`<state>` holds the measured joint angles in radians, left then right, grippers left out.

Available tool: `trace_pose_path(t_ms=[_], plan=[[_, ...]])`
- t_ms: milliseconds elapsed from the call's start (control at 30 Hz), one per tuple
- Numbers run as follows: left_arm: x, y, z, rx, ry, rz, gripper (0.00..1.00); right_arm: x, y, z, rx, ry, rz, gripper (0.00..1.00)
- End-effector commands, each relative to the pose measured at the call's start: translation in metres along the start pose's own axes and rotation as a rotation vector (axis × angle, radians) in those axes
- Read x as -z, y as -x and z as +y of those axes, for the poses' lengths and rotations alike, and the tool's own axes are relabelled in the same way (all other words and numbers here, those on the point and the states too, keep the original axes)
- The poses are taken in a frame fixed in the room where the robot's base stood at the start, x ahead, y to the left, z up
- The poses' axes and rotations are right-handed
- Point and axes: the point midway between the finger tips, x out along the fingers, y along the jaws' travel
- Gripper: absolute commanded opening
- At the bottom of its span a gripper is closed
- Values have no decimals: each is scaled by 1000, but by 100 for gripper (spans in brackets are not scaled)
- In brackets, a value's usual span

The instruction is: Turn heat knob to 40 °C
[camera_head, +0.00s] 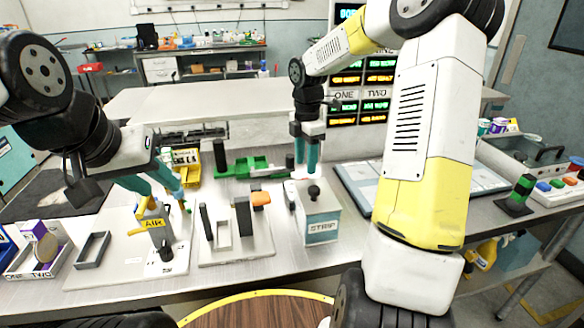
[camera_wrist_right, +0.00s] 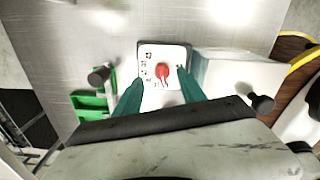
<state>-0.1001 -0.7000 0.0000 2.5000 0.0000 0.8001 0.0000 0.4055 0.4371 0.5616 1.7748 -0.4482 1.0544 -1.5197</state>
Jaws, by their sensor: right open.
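The red heat knob (camera_wrist_right: 162,71) sits on a small white panel (camera_wrist_right: 176,52) with dark markings in the right wrist view. The markings are too small to read. My right gripper (camera_wrist_right: 159,73) is open, with one teal finger on each side of the knob; contact cannot be told. In the head view my right gripper (camera_head: 306,171) points down just behind the STRIP box, and the knob is hidden there. My left gripper (camera_head: 176,200) is over the left board near the yellow AIR part (camera_head: 152,222); its finger gap is unclear.
The STRIP box (camera_head: 320,222) with a black knob stands close in front of my right gripper. A green fixture (camera_head: 240,166) lies to its left. A board with upright posts (camera_head: 240,246) is in front. A flat pale panel (camera_head: 350,175) lies to the right.

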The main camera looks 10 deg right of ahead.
Motion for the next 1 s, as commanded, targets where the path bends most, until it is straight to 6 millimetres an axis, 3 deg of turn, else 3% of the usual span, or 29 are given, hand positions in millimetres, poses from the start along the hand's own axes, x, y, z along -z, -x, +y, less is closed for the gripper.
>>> trace_pose_path(t_ms=[333, 733, 1000], plan=[[0, 0, 0, 0, 0, 0, 36, 0, -54, -1, 4, -3, 2, 48], [0, 0, 0, 0, 0, 0, 36, 0, -63, -1, 1, -4, 0, 48], [0, 0, 0, 0, 0, 0, 36, 0, -63, -1, 1, -4, 0, 0]])
